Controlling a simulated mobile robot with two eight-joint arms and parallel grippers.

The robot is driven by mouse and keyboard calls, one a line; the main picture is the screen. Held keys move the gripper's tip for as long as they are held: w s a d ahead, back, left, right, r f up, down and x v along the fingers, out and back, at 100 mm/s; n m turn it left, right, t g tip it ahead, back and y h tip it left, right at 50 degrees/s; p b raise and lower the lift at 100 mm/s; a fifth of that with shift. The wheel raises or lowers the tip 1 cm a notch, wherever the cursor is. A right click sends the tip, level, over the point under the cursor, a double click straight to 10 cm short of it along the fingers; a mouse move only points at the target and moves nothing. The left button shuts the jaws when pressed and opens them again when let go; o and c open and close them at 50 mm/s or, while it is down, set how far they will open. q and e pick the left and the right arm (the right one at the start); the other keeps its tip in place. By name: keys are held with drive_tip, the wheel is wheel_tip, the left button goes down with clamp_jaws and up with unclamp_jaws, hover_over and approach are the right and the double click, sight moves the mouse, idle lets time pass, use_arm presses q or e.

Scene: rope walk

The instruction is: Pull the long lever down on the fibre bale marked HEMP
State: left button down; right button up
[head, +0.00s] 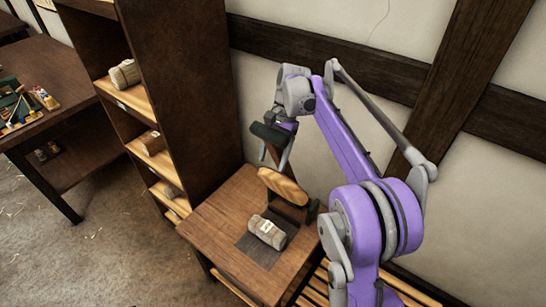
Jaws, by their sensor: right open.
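A grey-brown bale (267,232) with a small pale label lies on a dark mat (253,248) on the wooden table. The label is too small to read. Just behind it stands a dark wooden stand (290,211) with a long tan wooden piece (283,187) tilted across its top, which looks like the lever. My right gripper (274,158) is open and points down above the tan piece, apparently apart from it. My left gripper is not in view.
A tall dark shelf unit (185,75) stands left of the table (215,220), with several bales (124,73) on its shelves. A timbered wall (270,80) is close behind. A workbench (50,85) with tools is at far left. The table's left part is clear.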

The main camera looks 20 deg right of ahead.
clamp_jaws()
idle(0.3)
idle(1.1)
